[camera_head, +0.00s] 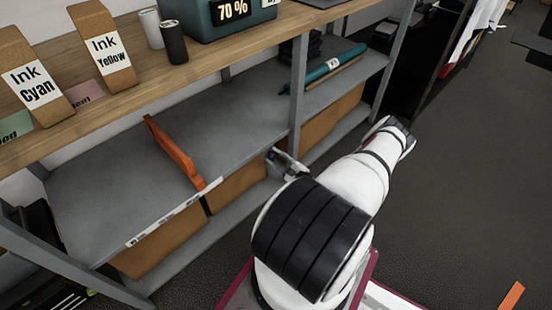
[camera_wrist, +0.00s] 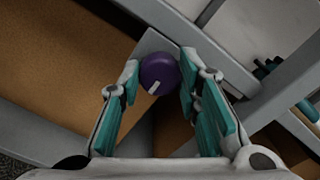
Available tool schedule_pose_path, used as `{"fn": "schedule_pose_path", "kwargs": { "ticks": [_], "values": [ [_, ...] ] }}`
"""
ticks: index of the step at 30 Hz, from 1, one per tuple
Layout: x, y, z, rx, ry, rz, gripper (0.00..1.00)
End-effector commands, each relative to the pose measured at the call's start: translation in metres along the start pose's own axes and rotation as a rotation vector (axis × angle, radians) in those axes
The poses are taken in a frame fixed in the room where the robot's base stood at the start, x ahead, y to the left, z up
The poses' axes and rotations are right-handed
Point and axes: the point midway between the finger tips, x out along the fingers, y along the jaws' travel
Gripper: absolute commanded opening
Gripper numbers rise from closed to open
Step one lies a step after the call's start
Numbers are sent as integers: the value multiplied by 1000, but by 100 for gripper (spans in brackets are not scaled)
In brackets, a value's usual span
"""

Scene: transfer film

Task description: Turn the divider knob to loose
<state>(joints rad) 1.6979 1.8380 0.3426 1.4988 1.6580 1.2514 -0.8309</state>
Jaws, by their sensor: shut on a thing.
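The divider knob (camera_wrist: 158,72) is purple and round with a white pointer mark that slants toward the lower left in the wrist view. It sits on a grey plate and shows as a small purple spot by the shelf upright in the head view (camera_head: 271,156). My gripper (camera_wrist: 160,76) has one teal-padded finger on each side of the knob and is shut on it; in the head view it is small and partly hidden by my arm. An orange divider (camera_head: 176,152) stands on the grey middle shelf. I cannot read any scale around the knob.
The grey middle shelf (camera_head: 105,190) is mostly bare, with a label strip along its front edge. Brown boxes (camera_head: 235,187) stand below. The wooden top shelf holds an Ink Cyan box (camera_head: 35,85) and an Ink Yellow box (camera_head: 104,48). A teal roll (camera_head: 335,62) lies right of the upright.

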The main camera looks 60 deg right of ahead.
Motion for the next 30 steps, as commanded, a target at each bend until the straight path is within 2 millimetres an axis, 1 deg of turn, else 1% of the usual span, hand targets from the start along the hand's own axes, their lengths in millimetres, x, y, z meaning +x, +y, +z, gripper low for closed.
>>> {"fn": "schedule_pose_path", "kwargs": {
  "ticks": [3, 4, 6, 15, 19, 23, 30],
  "values": [
    [0, 0, 0, -1, -1, 0, 3],
    [0, 0, 0, -1, -1, 0, 38],
    [0, 0, 0, -1, -1, 0, 51],
    [0, 0, 0, 0, 0, 0, 51],
    [-9, -1, 0, 0, 1, -1, 51],
    [-30, 0, 0, 2, 2, -1, 51],
    [-79, -1, -1, 0, 1, -1, 51]
  ]
}}
